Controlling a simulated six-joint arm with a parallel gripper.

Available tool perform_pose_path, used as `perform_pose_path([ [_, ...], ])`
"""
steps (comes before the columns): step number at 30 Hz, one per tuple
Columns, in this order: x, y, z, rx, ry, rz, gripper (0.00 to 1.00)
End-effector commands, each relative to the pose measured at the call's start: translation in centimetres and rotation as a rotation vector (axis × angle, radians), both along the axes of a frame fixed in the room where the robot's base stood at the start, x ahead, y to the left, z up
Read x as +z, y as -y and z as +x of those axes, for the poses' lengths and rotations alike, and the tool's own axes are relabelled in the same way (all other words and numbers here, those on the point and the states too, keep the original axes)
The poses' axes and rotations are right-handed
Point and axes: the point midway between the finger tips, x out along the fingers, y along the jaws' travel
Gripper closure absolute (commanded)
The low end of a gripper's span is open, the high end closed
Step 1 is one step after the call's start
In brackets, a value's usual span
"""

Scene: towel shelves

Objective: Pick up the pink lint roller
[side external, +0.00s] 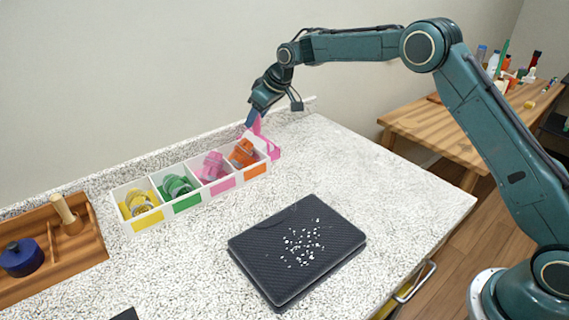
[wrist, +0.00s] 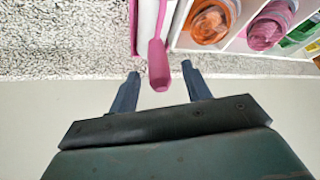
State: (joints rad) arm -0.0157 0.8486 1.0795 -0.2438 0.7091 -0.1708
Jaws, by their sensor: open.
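The pink lint roller (side external: 257,126) stands at the right end of the white compartment box, its handle tilted up toward my gripper. In the wrist view its pink handle (wrist: 158,62) points between my two fingers. My gripper (side external: 252,118) is open, with its fingertips beside the handle end. In the wrist view my gripper (wrist: 160,70) has one finger on each side of the handle, with a gap on both sides. The lower part of the roller is partly hidden behind the box end in the side view.
The white box (side external: 190,207) has compartments with yellow, green, pink and orange rolls. A dark folded cloth (side external: 262,252) with white specks lies at the counter's middle. A wooden tray (side external: 90,262) with a blue lidded pot (side external: 20,258) is at left. The right counter is clear.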

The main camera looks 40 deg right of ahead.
Motion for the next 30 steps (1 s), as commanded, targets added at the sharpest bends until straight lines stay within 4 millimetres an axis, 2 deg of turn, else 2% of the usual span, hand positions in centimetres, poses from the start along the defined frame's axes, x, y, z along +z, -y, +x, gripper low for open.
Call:
perform_pose_path([
  [9, -2.5, -0.6, 1.4, -0.001, 0.000, 0.000, 0.52],
  [26, -2.7, -0.6, 1.5, 0.000, 0.001, 0.000, 0.52],
  [30, -2.6, -0.6, 1.5, 0.000, 0.000, 0.000, 0.75],
])
